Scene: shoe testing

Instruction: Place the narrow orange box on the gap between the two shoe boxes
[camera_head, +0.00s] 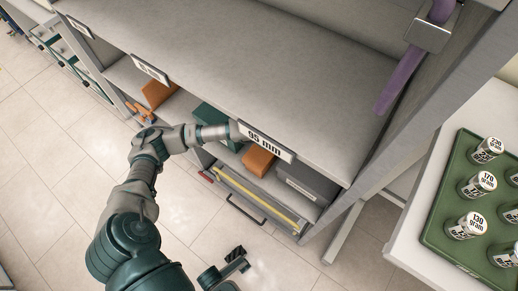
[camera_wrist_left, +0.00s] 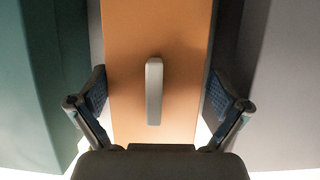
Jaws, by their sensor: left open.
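The narrow orange box (camera_head: 258,160) stands in the lower shelf bay behind the "95 mm" label, between a dark green shoe box (camera_head: 208,116) and a grey shoe box (camera_head: 308,179). In the left wrist view the orange box (camera_wrist_left: 181,45) fills the middle, with a pale upright bar (camera_wrist_left: 154,92) on its face. The green box (camera_wrist_left: 30,90) is at left and the grey box (camera_wrist_left: 285,80) at right. My left gripper (camera_wrist_left: 157,108) is open, one finger on either side of the orange box. In the head view its fingers are hidden behind the shelf edge and label.
A grey shelf top (camera_head: 265,75) overhangs the bay. A drawer front with a yellow strip (camera_head: 258,195) and handle lies below. Another orange box (camera_head: 157,93) sits further left. A green tray (camera_head: 440,225) of labelled cans stands at right. The tiled floor at left is clear.

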